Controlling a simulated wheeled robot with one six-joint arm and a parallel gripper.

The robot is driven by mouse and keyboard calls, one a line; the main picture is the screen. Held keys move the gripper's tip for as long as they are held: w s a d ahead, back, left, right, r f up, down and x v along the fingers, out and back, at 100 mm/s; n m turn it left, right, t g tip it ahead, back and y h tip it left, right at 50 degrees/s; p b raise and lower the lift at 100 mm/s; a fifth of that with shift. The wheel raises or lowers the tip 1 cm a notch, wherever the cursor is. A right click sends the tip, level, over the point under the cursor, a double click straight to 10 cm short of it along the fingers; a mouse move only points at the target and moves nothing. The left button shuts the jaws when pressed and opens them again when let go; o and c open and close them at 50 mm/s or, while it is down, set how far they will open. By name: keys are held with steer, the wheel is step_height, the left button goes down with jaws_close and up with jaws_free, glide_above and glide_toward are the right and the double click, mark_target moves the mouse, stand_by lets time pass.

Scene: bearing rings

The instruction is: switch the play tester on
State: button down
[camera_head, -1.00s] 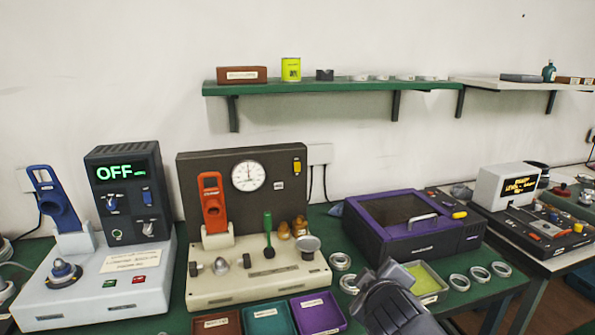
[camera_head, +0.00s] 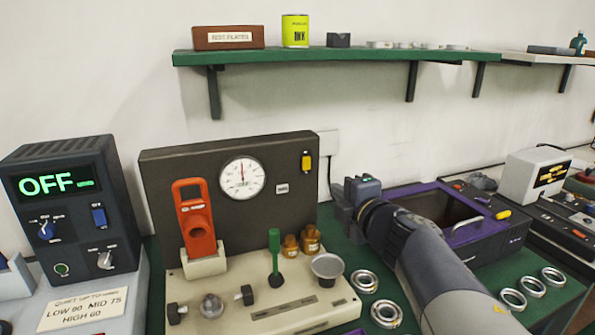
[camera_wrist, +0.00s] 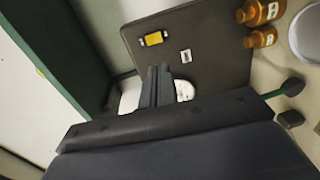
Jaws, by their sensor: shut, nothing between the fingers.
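The play tester appears to be the cream base with a dark upright panel (camera_head: 270,153), a round dial (camera_head: 242,178) and an orange clamp arm (camera_head: 196,225). A yellow switch (camera_head: 306,161) sits at the panel's upper right; I cannot tell its position. The switch also shows in the wrist view (camera_wrist: 153,39). The dial needle points about straight up. My gripper (camera_head: 347,192) is right of the panel, apart from the switch. In the wrist view my gripper (camera_wrist: 158,73) is shut and empty, and covers part of the dial.
A green shelf (camera_head: 330,55) runs above the tester. A purple box (camera_head: 490,238) stands behind my arm on the right. A dark unit with a green OFF display (camera_head: 58,184) stands left. Amber bottles (camera_head: 311,238), a green lever (camera_head: 274,252) and a cup (camera_head: 327,267) stand on the tester's base.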

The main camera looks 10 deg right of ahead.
mark_target(307, 169)
steer(key=b+x, duration=0.2)
steer(key=x, duration=1.2)
steer(key=shift+b, duration=0.35)
steer(key=shift+w+f+b, duration=0.1)
steer(key=shift+f+b, duration=0.2)
steer(key=shift+b, duration=0.6)
steer(key=shift+r+t, duration=0.3)
